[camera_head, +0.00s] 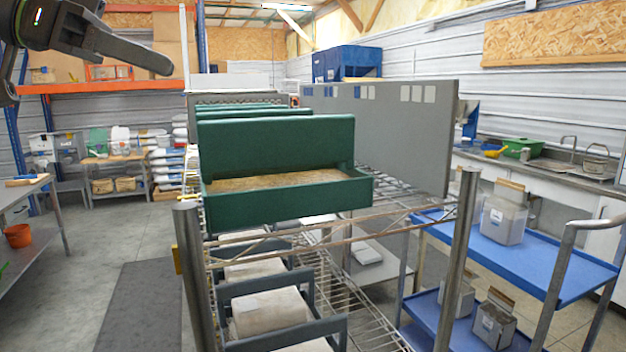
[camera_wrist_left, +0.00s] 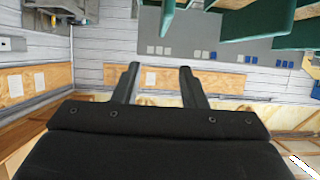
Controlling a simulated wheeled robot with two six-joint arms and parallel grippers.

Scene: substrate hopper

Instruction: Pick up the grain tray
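The grain tray (camera_head: 285,200) is a dark green open box with brown grain (camera_head: 275,180) in it. It sits at the near end of the wire rack's upper shelf, with a tall green panel rising at its back. My left gripper (camera_head: 135,52) is at the top left of the head view, above and left of the tray and apart from it. In the left wrist view its two fingers (camera_wrist_left: 158,72) stand apart with nothing between them. Green tray parts (camera_wrist_left: 270,20) show at the top of that view, beyond the fingers. My right gripper is not in view.
The wire rack (camera_head: 330,240) has metal posts at its near corners. More green panels stand behind the tray, and a grey board (camera_head: 400,130) stands to its right. A blue cart (camera_head: 550,255) with containers is at the right. The floor (camera_head: 110,235) left of the rack is clear.

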